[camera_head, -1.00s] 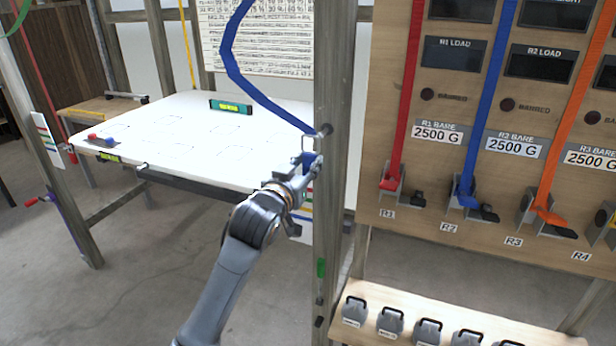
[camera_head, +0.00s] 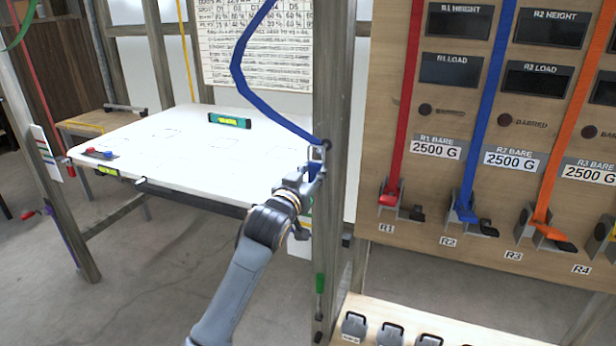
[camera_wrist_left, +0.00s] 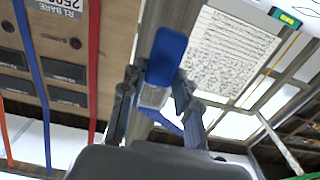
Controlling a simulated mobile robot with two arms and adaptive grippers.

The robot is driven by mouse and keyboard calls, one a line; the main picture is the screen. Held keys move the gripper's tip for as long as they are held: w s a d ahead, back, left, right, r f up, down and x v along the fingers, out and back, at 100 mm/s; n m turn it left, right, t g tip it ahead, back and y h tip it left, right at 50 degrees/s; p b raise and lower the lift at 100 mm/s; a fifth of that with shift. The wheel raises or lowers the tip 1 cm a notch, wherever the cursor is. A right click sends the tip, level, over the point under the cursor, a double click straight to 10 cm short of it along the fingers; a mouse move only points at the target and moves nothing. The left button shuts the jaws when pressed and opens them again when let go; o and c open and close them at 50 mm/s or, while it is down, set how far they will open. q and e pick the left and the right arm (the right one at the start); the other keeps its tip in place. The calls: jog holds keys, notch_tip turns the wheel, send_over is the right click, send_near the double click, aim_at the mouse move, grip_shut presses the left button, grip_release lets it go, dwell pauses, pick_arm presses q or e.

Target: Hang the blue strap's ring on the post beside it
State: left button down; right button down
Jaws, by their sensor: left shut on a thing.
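The blue strap (camera_head: 241,75) comes down from the top of the head view, bends, and slants right to a wooden upright (camera_head: 328,80). A small dark peg (camera_head: 326,143) shows on the upright at the strap's lower end. My left gripper (camera_head: 314,166) is shut on the strap's end piece, a blue tab (camera_wrist_left: 167,56) with a grey metal part (camera_wrist_left: 152,97) between the fingers in the left wrist view. The end piece is close against the upright, just below the peg. I cannot tell whether the ring is around the peg. My right gripper is not in view.
A white table (camera_head: 180,150) with a green level (camera_head: 230,120) stands behind and left of the upright. At right, a wooden panel (camera_head: 400,130) carries red, blue and orange straps in cleats. A low shelf (camera_head: 400,325) holds several grey weights. A green-handled tool (camera_head: 320,284) hangs low on the upright.

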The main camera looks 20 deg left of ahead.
pick_arm(q)
jog(key=shift+w+d+f+b, duration=0.1)
jog(key=shift+w+b, duration=0.1)
jog(key=shift+w, duration=0.95)
jog(key=shift+w+f+b, duration=0.1)
jog(key=shift+w+b, duration=0.05)
jog(key=shift+w, duration=1)
jog(key=shift+w+f, duration=0.25)
jog(key=shift+w, duration=0.15)
jog(key=shift+w+f, duration=0.15)
jog(key=shift+f, duration=0.1)
jog(key=c, duration=0.9)
grip_release()
